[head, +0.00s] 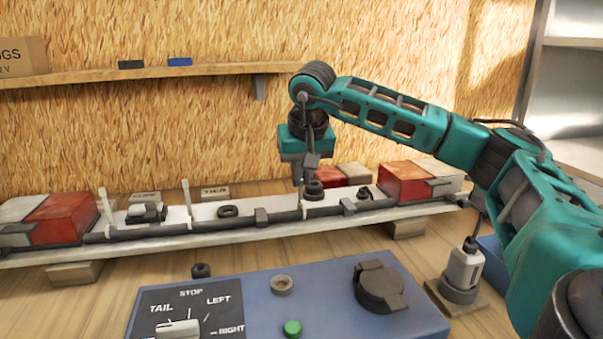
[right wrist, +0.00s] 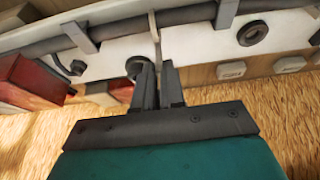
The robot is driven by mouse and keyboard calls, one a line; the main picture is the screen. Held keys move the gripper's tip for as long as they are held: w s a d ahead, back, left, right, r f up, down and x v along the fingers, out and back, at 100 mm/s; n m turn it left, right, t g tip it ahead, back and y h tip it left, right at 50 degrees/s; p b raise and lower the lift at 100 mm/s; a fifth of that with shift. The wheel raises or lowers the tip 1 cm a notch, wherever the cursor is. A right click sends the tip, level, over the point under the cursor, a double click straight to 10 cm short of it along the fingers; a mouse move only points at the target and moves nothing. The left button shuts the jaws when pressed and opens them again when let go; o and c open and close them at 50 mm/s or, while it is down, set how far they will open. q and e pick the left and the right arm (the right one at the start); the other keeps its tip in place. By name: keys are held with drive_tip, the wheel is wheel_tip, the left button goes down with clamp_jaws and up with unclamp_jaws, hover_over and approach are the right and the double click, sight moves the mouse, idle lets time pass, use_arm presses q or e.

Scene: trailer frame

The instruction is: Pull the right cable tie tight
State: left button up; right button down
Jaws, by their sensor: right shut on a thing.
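The right cable tie (head: 301,203) is a thin white strip around the dark cable (head: 240,221), on the pale trailer beam (head: 130,246). My right gripper (head: 302,182) points down above it, shut on the tie's upright tail. In the right wrist view the fingers (right wrist: 160,68) are close together, with the white tail (right wrist: 153,26) running from their tips toward the cable. The fingers hide the tail's end. Two more white ties stand upright further left, a left one (head: 104,205) and a middle one (head: 187,200). My left gripper is out of view.
Red lamps stand at the beam's left (head: 65,217) and right (head: 405,182). Black rubber rings (head: 228,211) lie close to the cable. A blue control box (head: 240,300) with a dial fills the front. A plywood wall with a shelf (head: 170,72) stands behind.

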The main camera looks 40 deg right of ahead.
wheel_tip(320, 180, up, 2)
drive_tip(key=shift+r+p, duration=0.1)
drive_tip(key=shift+p, duration=0.75)
drive_tip(key=c, duration=1.2)
unclamp_jaws()
drive_tip(key=shift+r, duration=0.1)
drive_tip(key=p+v, duration=0.1)
drive_tip(key=v, duration=1.1)
drive_tip(key=shift+s+a+r, duration=0.1)
drive_tip(key=shift+s+r, duration=0.1)
drive_tip(key=shift+r, duration=0.1)
